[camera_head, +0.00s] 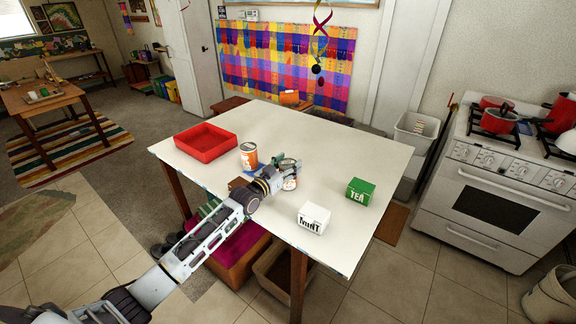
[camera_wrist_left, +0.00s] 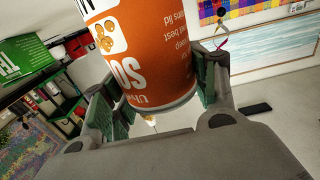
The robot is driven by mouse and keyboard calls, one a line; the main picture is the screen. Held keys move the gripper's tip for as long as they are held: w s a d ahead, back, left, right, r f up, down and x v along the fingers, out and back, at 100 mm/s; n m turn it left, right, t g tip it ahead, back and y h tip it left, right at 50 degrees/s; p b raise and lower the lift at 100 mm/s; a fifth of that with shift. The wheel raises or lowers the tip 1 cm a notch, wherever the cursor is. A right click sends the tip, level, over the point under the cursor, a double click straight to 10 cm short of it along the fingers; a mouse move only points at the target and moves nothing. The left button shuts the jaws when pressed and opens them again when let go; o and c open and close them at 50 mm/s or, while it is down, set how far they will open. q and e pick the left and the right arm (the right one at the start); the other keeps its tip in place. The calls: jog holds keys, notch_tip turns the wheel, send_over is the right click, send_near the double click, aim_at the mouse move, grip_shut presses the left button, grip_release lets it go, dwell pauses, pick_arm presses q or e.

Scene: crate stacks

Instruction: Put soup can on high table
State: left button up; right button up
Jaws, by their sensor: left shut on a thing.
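My left gripper (camera_head: 282,175) is shut on an orange can (camera_wrist_left: 150,55) with white lettering, the visible letters reading "SO". In the head view this can (camera_head: 290,184) shows only partly, behind the fingers, over the middle of the white-topped high table (camera_head: 330,150). In the left wrist view, the gripper's green-padded fingers (camera_wrist_left: 155,95) press on both sides of the can. I cannot tell whether its base touches the table. A second orange can (camera_head: 248,156) stands upright on the table, just left of the gripper. My right gripper is not in view.
A red tray (camera_head: 206,143) sits at the table's left. A white box marked "MINT" (camera_head: 313,218) and a green "TEA" box (camera_head: 360,191) stand at the front and right. The table's back right is clear. A white stove (camera_head: 500,190) stands further right.

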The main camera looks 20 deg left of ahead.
pick_arm(q)
jog(key=o, duration=1.3)
jog(key=shift+f, duration=0.1)
jog(key=shift+s, duration=0.1)
jog(key=shift+b+v, duration=0.4)
jog(key=shift+v, duration=5.5)
